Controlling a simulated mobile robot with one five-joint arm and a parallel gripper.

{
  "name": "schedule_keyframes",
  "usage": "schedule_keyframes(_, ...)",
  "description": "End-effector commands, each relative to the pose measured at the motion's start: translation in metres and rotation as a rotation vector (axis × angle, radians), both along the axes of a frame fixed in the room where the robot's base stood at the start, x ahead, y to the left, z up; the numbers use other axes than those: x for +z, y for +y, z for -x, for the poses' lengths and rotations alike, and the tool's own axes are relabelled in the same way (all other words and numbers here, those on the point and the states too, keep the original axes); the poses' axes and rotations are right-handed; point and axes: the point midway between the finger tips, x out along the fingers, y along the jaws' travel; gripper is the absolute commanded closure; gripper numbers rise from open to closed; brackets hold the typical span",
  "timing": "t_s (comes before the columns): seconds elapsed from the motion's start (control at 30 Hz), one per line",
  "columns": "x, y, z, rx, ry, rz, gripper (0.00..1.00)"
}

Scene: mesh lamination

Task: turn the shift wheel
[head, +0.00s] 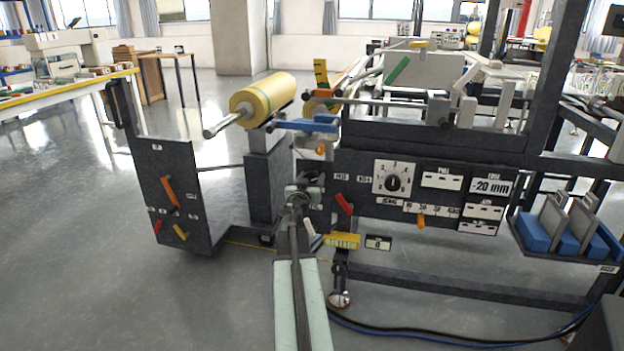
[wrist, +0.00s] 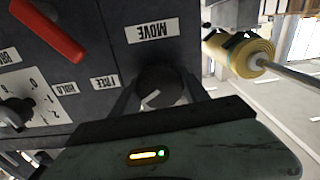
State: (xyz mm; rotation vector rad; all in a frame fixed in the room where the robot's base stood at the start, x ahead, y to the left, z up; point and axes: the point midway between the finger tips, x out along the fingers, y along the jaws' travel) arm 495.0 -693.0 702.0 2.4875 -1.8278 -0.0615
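A dark round knob (wrist: 158,86) with a pale pointer mark sits on the dark panel under a label that reads MOVE, upside down in the wrist view. I take it to be the shift wheel, though no label says so. My gripper (head: 310,184) is at the left end of the machine's front panel and hides this knob in the head view. In the wrist view its fingers stand apart, one on each side of the knob. I cannot tell whether they touch it.
A red lever (head: 343,204) and a numbered dial (head: 394,181) are on the panel to the right of my gripper. A yellow roll (head: 264,98) on a shaft is above and left. A dark side panel (head: 172,195) with levers stands left.

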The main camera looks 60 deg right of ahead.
Motion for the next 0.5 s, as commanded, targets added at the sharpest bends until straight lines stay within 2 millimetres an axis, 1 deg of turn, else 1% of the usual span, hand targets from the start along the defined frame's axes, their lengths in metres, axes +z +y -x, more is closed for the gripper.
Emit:
schedule_keyframes(0.03, 0.0000, 0.0007, -0.0012, 0.003, 0.000, 0.000, 0.87)
schedule_keyframes(0.07, -0.0001, -0.0069, -0.0033, 0.004, 0.000, 0.000, 0.87)
schedule_keyframes(0.1, 0.0000, -0.0032, -0.0021, 0.004, 0.000, 0.000, 0.87)
schedule_keyframes(0.3, -0.0002, 0.0000, -0.0009, 0.004, 0.025, 0.008, 0.88)
schedule_keyframes(0.5, -0.0004, 0.0009, -0.0013, 0.004, 0.117, 0.036, 0.87)
